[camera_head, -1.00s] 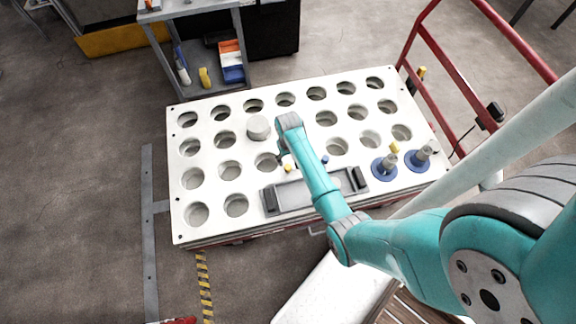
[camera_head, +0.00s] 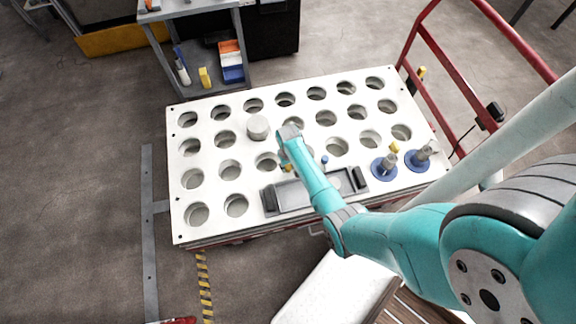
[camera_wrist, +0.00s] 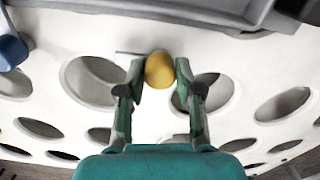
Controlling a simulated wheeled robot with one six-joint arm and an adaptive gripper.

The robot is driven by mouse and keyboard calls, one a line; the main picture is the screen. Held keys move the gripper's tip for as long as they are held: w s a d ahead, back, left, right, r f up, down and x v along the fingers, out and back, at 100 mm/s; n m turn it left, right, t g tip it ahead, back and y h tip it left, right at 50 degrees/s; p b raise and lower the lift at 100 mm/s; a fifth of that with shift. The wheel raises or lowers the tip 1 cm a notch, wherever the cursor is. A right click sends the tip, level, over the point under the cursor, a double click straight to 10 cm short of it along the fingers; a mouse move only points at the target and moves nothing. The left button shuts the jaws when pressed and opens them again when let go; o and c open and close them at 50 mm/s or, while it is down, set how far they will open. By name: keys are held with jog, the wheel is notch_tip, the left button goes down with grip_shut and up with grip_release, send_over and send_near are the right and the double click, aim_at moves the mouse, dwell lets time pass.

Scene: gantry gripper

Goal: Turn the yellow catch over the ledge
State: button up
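The yellow catch (camera_wrist: 160,70) shows as a round yellow knob in the middle of the wrist view, with a thin grey bar (camera_wrist: 128,53) just left of it. My gripper (camera_wrist: 160,76) has one green finger close on each side of the knob; the fingers are drawn in and appear shut on it. In the head view the catch (camera_head: 287,168) is a small yellow spot by the back edge of the grey tray (camera_head: 290,207), next to my gripper (camera_head: 283,162), which is largely hidden by my arm. I cannot make out the ledge for certain.
The white board (camera_head: 210,168) has rows of round holes. A pale cylinder (camera_head: 257,127) stands towards the back. Two blue-based fittings (camera_head: 384,167) stand at the right, and a small blue knob (camera_head: 324,159) is near my arm. A red rail (camera_head: 440,60) is at right.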

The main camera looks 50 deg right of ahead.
grip_shut()
jog(key=shift+m, duration=0.3)
jog(key=m, duration=0.3)
jog(key=shift+m, duration=0.3)
jog(key=m, duration=0.3)
jog(key=shift+m, duration=0.4)
jog(key=m, duration=0.5)
jog(key=shift+m, duration=2.4)
